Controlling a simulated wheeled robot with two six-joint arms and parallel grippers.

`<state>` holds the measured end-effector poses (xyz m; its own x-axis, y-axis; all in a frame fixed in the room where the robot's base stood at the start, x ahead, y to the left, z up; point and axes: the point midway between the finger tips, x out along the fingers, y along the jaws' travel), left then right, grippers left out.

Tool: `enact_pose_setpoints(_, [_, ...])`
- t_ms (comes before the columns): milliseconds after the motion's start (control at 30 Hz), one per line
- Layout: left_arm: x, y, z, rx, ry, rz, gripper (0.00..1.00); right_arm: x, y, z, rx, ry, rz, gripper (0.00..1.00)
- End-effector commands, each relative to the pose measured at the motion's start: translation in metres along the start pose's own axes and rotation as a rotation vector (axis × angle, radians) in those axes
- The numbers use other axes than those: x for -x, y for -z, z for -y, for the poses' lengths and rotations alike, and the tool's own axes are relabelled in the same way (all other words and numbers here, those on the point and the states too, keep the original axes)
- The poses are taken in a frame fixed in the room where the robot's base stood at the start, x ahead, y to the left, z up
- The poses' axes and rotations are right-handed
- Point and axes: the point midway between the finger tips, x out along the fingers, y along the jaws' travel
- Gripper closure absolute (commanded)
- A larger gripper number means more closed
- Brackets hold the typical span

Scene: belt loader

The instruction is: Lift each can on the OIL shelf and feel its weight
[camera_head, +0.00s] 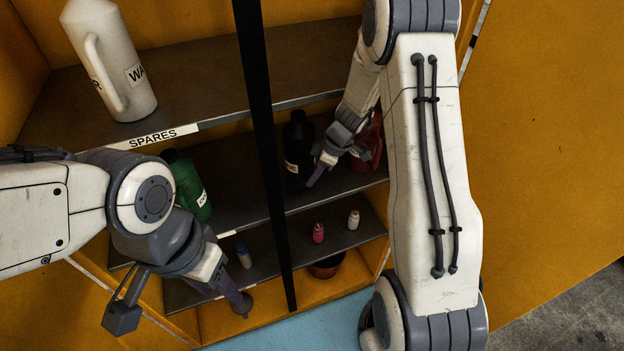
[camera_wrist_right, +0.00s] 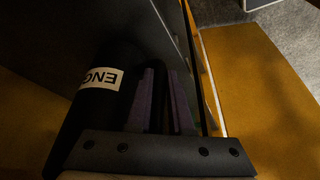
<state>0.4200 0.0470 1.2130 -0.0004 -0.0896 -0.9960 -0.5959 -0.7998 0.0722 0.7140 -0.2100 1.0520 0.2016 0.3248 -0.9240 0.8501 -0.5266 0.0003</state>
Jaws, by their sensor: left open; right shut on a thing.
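A black can (camera_head: 298,147) with a white label is at the middle shelf (camera_head: 240,205); I cannot tell whether its base touches the shelf. In the right wrist view the black can (camera_wrist_right: 95,110) shows a label reading "ENG", and my right gripper (camera_wrist_right: 165,100) is shut on its handle. In the head view my right gripper (camera_head: 320,170) is at its right side. A green can (camera_head: 187,185) stands to the left on the same shelf. A red can (camera_head: 370,145) is partly hidden behind my right arm. My left gripper (camera_head: 238,298) is open and empty, low in front of the shelves.
A white jug (camera_head: 115,55) stands on the upper shelf marked SPARES (camera_head: 160,135). The lower shelf holds small bottles, one blue-capped (camera_head: 244,257), one pink (camera_head: 318,233), one white (camera_head: 353,220). A red bowl (camera_head: 326,267) sits below. A black upright post (camera_head: 263,130) crosses the shelf front.

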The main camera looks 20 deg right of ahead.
Motion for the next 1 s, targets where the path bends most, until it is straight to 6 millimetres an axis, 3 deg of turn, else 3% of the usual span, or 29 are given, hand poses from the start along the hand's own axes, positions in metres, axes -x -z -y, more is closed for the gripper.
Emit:
enact_pose_setpoints(133, [-0.009, -0.001, 0.001, 0.001, 0.000, 0.000, 0.50, 0.015, 0.007, -0.002, 0.004, -0.007, -0.003, 1.00])
enact_pose_setpoints(267, [-0.022, -0.001, 0.002, 0.003, 0.000, 0.000, 0.50, 0.017, -0.004, 0.014, -0.001, -0.004, -0.002, 1.00])
enact_pose_setpoints(700, [-0.077, -0.004, 0.006, 0.003, 0.000, 0.000, 0.50, 0.037, -0.058, 0.100, -0.001, -0.007, -0.002, 1.00])
enact_pose_setpoints(1000, [-0.091, -0.005, 0.007, 0.002, 0.000, 0.000, 0.50, 0.050, -0.081, 0.139, -0.001, -0.006, -0.001, 1.00])
